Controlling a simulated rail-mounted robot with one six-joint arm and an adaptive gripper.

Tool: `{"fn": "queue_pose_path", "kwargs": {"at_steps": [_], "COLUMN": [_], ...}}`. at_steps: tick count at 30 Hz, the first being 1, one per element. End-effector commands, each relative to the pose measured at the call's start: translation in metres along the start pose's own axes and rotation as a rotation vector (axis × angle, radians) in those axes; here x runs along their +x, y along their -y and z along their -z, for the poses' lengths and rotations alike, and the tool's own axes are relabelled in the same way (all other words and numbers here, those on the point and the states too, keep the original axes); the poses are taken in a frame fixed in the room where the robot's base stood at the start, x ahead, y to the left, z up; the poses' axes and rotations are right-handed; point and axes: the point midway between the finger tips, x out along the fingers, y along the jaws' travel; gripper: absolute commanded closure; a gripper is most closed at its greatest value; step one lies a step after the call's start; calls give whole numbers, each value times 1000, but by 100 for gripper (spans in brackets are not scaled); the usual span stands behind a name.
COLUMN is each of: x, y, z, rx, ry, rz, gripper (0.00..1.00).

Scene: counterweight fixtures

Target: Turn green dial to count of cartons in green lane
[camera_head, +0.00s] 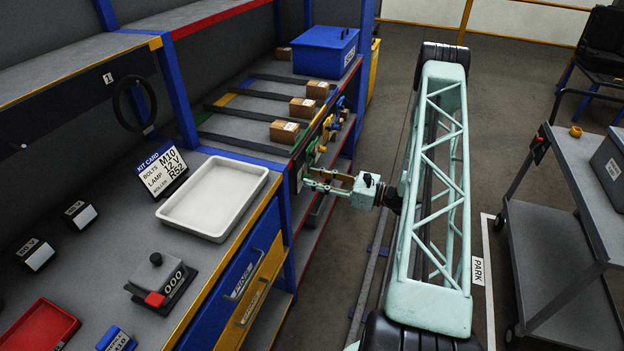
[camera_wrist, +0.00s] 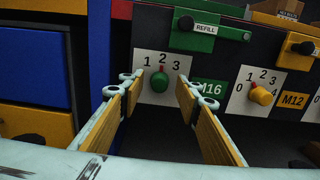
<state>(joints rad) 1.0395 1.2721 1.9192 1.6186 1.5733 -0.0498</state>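The green dial (camera_wrist: 160,82) is on a white plate with a number scale in the wrist view. Its red-tipped pointer appears to point up at 2. My gripper (camera_wrist: 158,90) is open, with one finger on each side of the dial; contact is not clear. In the head view my gripper (camera_head: 308,180) is at the front of the shelf unit, and the dial cannot be made out there. The lane with the green strip (camera_head: 203,118) shows one carton (camera_head: 284,131) near its front. Its far left end is partly hidden by a blue post.
A yellow dial (camera_wrist: 262,95) is right of the green one, beside an M12 label. A green REFILL bar (camera_wrist: 208,32) juts out above. Other lanes hold cartons (camera_head: 303,107). A blue bin (camera_head: 325,50) stands behind. A white tray (camera_head: 213,197) is on the near bench.

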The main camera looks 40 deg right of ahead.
Motion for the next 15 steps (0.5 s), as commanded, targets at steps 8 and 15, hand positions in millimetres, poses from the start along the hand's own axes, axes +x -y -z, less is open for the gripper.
{"fn": "queue_pose_path", "kwargs": {"at_steps": [8,15], "x": [9,9], "y": [0,0], "z": [0,0], "rx": [0,0], "ry": [0,0], "rz": [-1,-1], "gripper": [69,69]}}
